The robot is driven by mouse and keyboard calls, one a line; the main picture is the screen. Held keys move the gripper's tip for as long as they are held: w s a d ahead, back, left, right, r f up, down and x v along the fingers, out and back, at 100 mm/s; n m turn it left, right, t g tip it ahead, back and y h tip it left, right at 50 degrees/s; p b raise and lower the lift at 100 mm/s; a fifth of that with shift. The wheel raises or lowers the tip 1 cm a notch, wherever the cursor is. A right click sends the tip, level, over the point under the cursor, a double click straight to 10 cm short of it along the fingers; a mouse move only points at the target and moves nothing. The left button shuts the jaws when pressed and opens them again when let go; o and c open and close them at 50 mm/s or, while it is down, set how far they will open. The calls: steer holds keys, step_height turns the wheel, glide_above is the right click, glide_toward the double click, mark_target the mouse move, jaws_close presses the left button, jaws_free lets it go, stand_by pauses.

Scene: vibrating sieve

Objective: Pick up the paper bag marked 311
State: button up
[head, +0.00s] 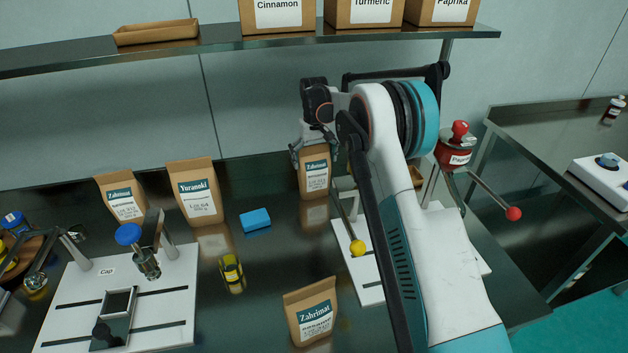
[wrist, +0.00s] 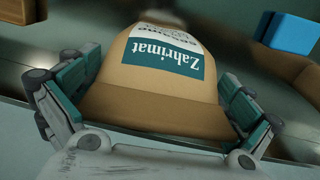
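A brown paper bag with a teal Zahrimat label (head: 314,172) stands upright at the back of the dark table, under my gripper (head: 315,152). In the wrist view this bag (wrist: 150,100) fills the middle, with its label upside down, reading Zahrimat and sesame. My gripper (wrist: 155,95) is open around its top, one finger on each side, with narrow gaps near the fingertips. Other bags are a Zahrimat bag (head: 122,199) at back left, a Yuranski bag (head: 193,190) beside it, and a Zahrimat bag (head: 311,314) at the front. I cannot read the number 311 on any bag.
A blue block (head: 255,219) and a yellow-black item (head: 231,270) lie left of my gripper. A white fixture plate (head: 170,318) stands at left; another (head: 370,293) is partly behind my arm. A shelf (head: 240,44) with boxes runs above the table.

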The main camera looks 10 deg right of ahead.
steer(key=c, duration=1.4)
steer(key=shift+c, duration=0.2)
steer(key=shift+r, duration=0.15)
